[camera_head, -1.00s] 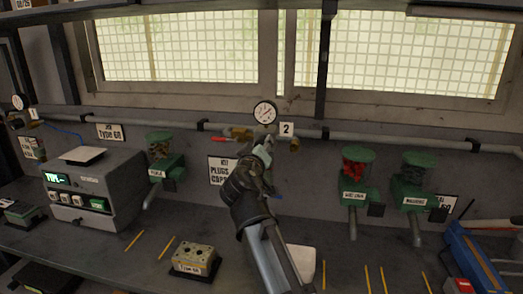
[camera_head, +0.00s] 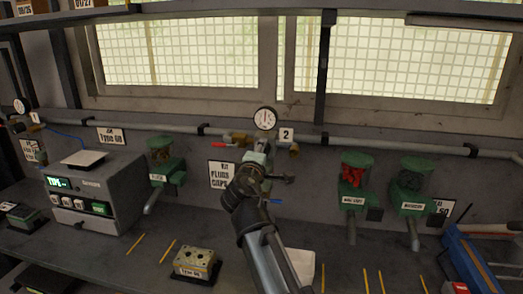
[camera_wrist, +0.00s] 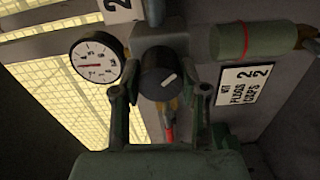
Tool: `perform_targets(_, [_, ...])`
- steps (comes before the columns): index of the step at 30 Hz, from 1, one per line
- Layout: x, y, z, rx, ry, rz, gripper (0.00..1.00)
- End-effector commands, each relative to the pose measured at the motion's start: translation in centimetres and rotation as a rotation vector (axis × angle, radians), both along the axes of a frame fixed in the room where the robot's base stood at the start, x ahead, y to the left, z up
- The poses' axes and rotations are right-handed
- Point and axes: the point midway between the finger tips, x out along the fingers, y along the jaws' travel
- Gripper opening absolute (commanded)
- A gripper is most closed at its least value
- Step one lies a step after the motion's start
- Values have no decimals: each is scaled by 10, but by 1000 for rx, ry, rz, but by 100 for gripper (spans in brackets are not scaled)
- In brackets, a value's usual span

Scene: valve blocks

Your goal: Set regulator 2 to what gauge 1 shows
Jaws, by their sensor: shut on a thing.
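Regulator 2's black knob (camera_wrist: 165,80) with a white pointer line shows in the wrist view. My gripper (camera_wrist: 160,92) has a finger on each side of it and is shut on it. The white line points up and to the right. Gauge 2 (camera_wrist: 96,56), a round white dial, is beside it with a red needle. In the head view gauge 2 (camera_head: 265,118) sits above my gripper (camera_head: 259,150), near the "2" label (camera_head: 286,134); my gripper hides the knob there. Gauge 1 (camera_head: 19,106) is at the far left by the "1" label; its reading is too small to tell.
A pipe (camera_head: 345,141) runs along the wall behind my gripper. Green dispensers (camera_head: 355,195) stand to the right. A grey box with a green display (camera_head: 95,190) and a valve block (camera_head: 194,262) are on the bench to the left.

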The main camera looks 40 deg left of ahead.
Motion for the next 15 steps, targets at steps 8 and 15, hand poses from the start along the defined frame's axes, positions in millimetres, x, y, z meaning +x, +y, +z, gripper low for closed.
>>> perform_targets(8, [1,1,2,-68,-36,0,8])
perform_targets(15, [1,1,1,-76,-40,0,8])
